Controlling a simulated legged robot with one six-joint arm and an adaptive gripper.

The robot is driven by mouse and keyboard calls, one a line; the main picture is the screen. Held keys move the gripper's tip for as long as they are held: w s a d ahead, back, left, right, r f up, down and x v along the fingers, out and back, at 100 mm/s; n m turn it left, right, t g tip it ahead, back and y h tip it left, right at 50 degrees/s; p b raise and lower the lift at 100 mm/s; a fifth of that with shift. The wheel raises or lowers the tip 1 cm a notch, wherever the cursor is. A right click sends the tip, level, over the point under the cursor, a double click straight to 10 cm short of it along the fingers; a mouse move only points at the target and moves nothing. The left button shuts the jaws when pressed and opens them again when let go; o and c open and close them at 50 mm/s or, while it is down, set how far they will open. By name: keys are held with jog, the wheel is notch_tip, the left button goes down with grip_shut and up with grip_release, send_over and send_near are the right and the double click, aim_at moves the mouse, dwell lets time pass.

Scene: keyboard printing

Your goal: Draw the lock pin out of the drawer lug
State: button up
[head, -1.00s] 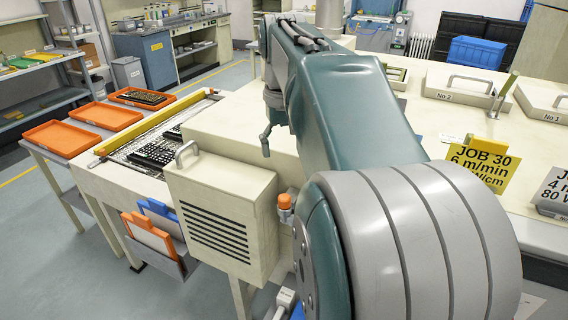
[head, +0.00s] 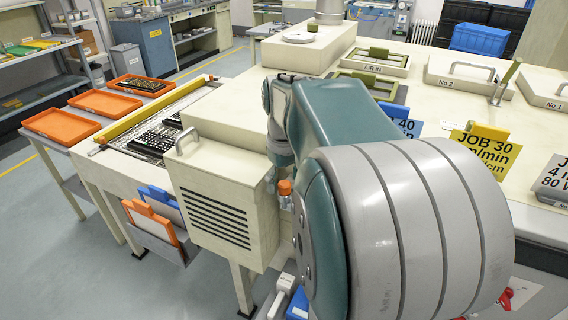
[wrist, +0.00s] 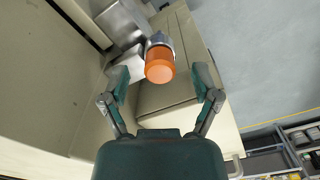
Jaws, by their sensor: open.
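The lock pin shows as an orange cylindrical knob (wrist: 160,66) on a grey metal collar. In the wrist view it sits against a grey metal bracket (wrist: 122,22), which looks like the drawer lug. The pin's shaft is hidden. My gripper (wrist: 161,77) is open, with one finger on each side of the knob and a gap to both. I cannot tell how far the fingertips are from the knob in depth. In the head view the orange knob (head: 285,187) stands beside the cream vented drawer front (head: 215,203), and my arm hides most of my gripper.
A handle (head: 186,139) tops the vented front. A holder with orange and blue cards (head: 155,222) hangs to its left. A yellow bar (head: 150,108) crosses the conveyor. Orange trays (head: 60,126) stand at the far left. Open floor lies to the right in the wrist view.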

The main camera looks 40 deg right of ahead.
aim_at(284, 183)
jog(key=shift+f, duration=0.7)
grip_shut()
jog(key=shift+r, duration=3.3)
jog(key=shift+r, duration=2)
